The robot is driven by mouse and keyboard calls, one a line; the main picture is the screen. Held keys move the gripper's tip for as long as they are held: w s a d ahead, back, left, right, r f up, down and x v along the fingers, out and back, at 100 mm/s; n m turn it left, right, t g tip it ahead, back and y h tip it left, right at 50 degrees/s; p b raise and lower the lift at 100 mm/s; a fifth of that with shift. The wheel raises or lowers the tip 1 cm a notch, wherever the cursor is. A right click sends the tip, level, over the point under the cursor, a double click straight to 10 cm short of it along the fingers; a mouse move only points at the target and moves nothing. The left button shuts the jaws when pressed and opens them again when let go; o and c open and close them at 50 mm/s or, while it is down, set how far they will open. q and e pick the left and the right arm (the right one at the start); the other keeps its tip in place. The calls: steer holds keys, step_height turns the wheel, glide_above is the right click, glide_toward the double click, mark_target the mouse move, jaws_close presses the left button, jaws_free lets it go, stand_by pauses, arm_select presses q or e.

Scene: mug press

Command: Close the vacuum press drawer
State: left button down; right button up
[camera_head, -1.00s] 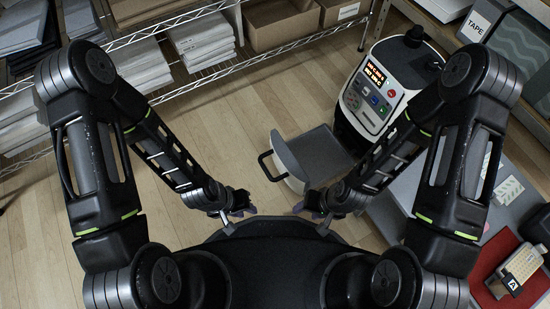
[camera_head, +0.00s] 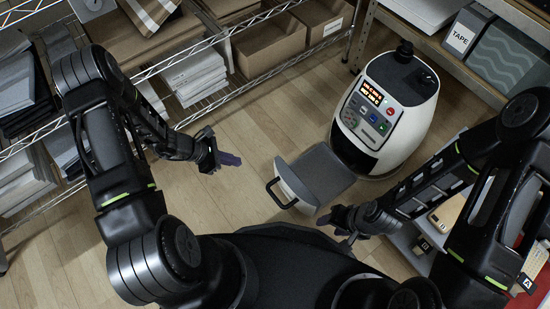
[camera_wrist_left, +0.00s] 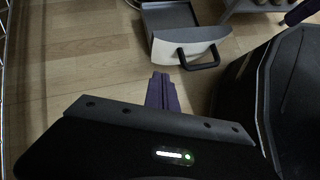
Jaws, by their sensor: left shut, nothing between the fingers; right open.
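The vacuum press (camera_head: 385,112) is a white and black machine with a lit panel, standing on the wood floor right of centre in the head view. Its drawer (camera_head: 322,172) is pulled out toward me, with a grey top, a white front and a black handle (camera_head: 280,193). The drawer (camera_wrist_left: 170,16) and its handle (camera_wrist_left: 202,58) also show at the top of the left wrist view. My left gripper (camera_head: 236,161) is shut and empty, left of the handle and apart from it. My right gripper (camera_head: 325,222) is open and empty, near the drawer's front right corner.
Wire shelves (camera_head: 215,45) with boxes and paper stacks stand along the left and back. A shelf (camera_head: 475,50) with a TAPE box (camera_head: 467,32) stands at the upper right. A surface with small items lies at the lower right. The floor (camera_head: 240,120) left of the drawer is clear.

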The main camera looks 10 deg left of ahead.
arm_select(q)
steer(key=shift+d+r, duration=0.15)
steer(key=shift+d, duration=0.1)
steer(key=b, duration=0.5)
glide_toward(276, 167)
steer(key=x, duration=0.5)
steer(key=shift+f, duration=0.2)
steer(key=shift+w+d, duration=0.15)
steer(key=shift+d, duration=0.05)
